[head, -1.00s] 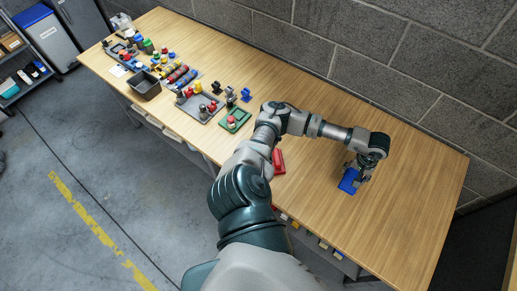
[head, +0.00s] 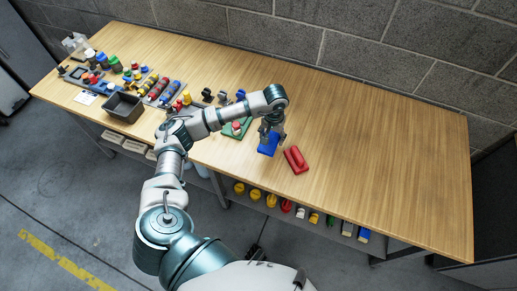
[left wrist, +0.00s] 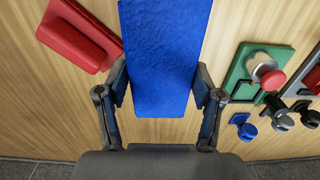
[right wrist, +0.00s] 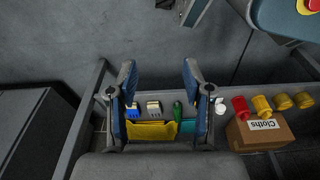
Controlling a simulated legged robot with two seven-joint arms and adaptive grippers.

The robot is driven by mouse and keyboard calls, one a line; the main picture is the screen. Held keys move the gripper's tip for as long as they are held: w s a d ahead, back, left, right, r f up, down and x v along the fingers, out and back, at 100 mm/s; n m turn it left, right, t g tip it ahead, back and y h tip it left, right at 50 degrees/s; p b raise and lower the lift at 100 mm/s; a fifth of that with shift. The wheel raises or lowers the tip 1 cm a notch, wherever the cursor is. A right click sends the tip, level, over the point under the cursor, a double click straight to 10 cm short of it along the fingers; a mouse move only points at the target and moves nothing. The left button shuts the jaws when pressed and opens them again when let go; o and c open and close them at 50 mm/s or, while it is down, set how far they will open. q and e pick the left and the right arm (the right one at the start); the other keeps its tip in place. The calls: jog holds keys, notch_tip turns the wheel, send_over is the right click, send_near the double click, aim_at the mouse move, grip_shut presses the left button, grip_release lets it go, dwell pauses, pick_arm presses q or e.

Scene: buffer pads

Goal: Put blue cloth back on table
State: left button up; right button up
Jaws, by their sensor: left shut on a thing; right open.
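The blue cloth (head: 268,144) looks like a flat, textured blue pad. It is over the table (head: 370,150), between the green-based red-button piece and the red pad. My left gripper (head: 272,131) is shut on it from above. In the left wrist view, the blue cloth (left wrist: 165,50) sits between the fingers of my left gripper (left wrist: 160,92). I cannot tell whether it touches the tabletop. My right gripper (right wrist: 158,78) is open and empty in the right wrist view, above a lower shelf; it is not in the head view.
A red pad (head: 296,159) lies close to the right of the blue cloth. A green-based red-button piece (head: 237,127) stands close to its left. A black bin (head: 124,106) and several parts fill the left end. The right half is clear. A box marked Cloths (right wrist: 260,133) sits below.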

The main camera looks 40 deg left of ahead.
aim_at(270, 135)
pick_arm(q)
notch_tip(270, 135, down, 3)
jog(key=shift+a+f, duration=0.1)
jog(key=shift+a, duration=0.05)
jog(key=f, duration=0.1)
jog(key=a+f, duration=0.1)
jog(key=f, duration=0.2)
jog(key=shift+a+f, duration=0.1)
jog(key=shift+a, duration=0.3)
jog(key=shift+f, duration=0.2)
jog(key=shift+c, duration=0.3)
jog(key=shift+d+r, duration=0.1)
jog(key=shift+d, duration=0.7)
jog(key=o, duration=0.9)
jog(key=shift+o, duration=0.9)
jog(key=shift+a, duration=0.25)
jog(key=shift+a+f, duration=0.2)
jog(key=shift+a, duration=0.2)
jog(key=shift+r, duration=0.1)
jog(key=shift+d+r, duration=0.2)
jog(key=shift+r, duration=0.05)
jog(key=r, duration=1)
jog(key=shift+d+r, duration=0.2)
jog(key=shift+a+r, duration=0.25)
jog(key=shift+r, duration=0.45)
pick_arm(e)
jog(key=shift+a, duration=0.5)
